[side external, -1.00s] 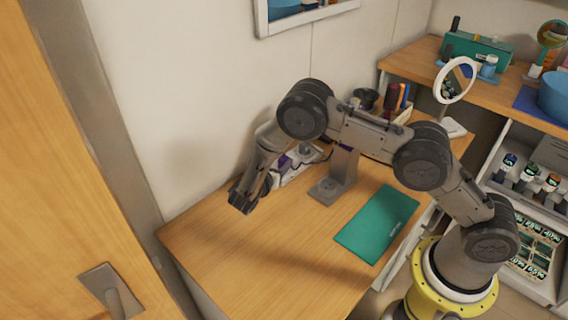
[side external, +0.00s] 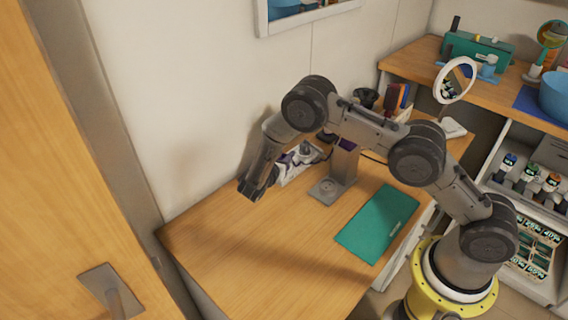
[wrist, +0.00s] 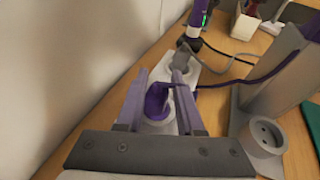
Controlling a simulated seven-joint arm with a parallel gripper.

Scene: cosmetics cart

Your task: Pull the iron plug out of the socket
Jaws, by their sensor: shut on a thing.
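The purple iron plug (wrist: 158,100) sits between the two fingers of my gripper (wrist: 162,88) in the wrist view. The gripper is shut on it. A purple cable runs from the plug to the right. A grey round part (wrist: 158,125) shows just below the plug; whether the prongs are in a socket is hidden. The white power strip (wrist: 205,75) stretches away beyond the plug, with a grey plug on it. In the side view my gripper (side external: 250,193) is at the near left end of the strip (side external: 301,165), and the held plug is hidden.
A grey stand with a round socket in its base (wrist: 264,135) is right of the gripper. The wall (side external: 180,120) is close on the left. A green mat (side external: 376,225) lies to the right. The desk front (side external: 235,250) is clear.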

